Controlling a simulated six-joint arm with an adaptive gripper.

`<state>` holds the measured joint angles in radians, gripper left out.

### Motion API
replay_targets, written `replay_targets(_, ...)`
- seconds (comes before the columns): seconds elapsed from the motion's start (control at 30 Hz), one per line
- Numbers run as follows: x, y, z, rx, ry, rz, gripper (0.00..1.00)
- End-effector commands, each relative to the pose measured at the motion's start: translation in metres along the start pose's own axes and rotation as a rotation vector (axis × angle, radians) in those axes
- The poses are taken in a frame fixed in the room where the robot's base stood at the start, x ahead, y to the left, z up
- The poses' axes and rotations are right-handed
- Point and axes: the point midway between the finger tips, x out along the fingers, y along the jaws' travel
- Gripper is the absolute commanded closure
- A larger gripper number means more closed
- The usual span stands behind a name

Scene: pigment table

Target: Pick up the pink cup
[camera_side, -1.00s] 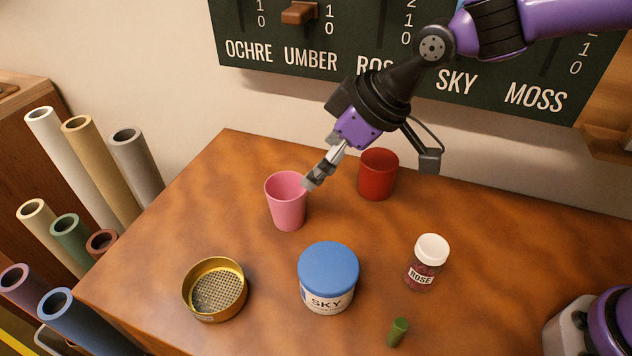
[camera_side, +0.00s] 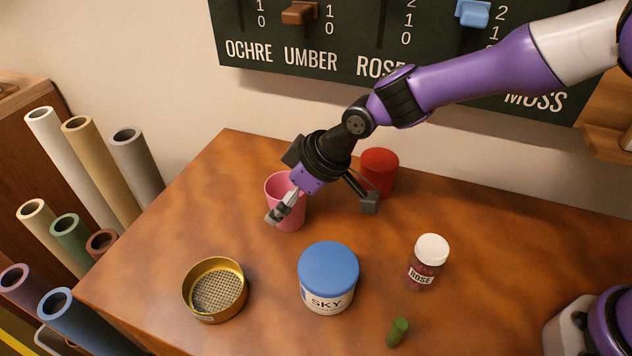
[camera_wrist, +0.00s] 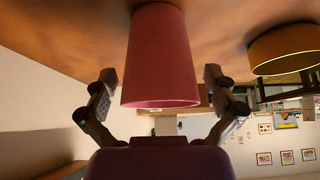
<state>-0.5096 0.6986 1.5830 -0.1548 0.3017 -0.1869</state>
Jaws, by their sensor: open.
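The pink cup (camera_side: 294,218) stands upright on the table, left of the red cup. My gripper (camera_side: 324,207) is open and low beside it. One finger crosses in front of the pink cup in the side view and hides part of it; the other finger is to the right, just below the red cup. In the wrist view, which is upside down, the pink cup (camera_wrist: 162,55) shows centred between the spread fingers of my gripper (camera_wrist: 160,77), with a visible gap on each side. Nothing is held.
The red cup (camera_side: 380,172) stands close behind my gripper. A blue-lidded SKY jar (camera_side: 328,275), a brass sieve (camera_side: 214,290), a ROSE bottle (camera_side: 425,265) and a green piece (camera_side: 398,332) are nearer the front. Rolled tubes (camera_side: 60,150) stand left of the table.

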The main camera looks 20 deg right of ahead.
Motion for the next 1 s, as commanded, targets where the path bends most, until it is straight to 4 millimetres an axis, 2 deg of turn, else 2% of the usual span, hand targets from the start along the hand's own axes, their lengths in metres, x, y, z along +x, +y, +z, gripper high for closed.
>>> replay_targets(0.03, 0.0, 0.0, 0.0, 0.0, 0.0, 0.0, 0.0)
replay_targets(0.07, 0.0, 0.0, 0.0, 0.0, 0.0, 0.0, 0.1)
replay_targets(0.1, 0.0, 0.0, 0.0, 0.0, 0.0, 0.0, 0.3)
replay_targets(0.17, 0.0, 0.0, 0.0, 0.0, -0.001, 0.0, 0.59)
replay_targets(0.2, 0.0, 0.0, 0.0, 0.0, -0.001, 0.0, 0.62)
replay_targets(0.67, -0.003, 0.0, 0.0, 0.001, -0.004, 0.0, 0.63)
replay_targets(0.83, -0.017, 0.001, -0.011, 0.0, 0.0, 0.001, 0.63)
replay_targets(0.97, -0.038, 0.0, -0.024, -0.002, 0.002, 0.001, 0.63)
replay_targets(1.0, -0.043, -0.012, -0.024, -0.005, 0.001, -0.003, 0.63)
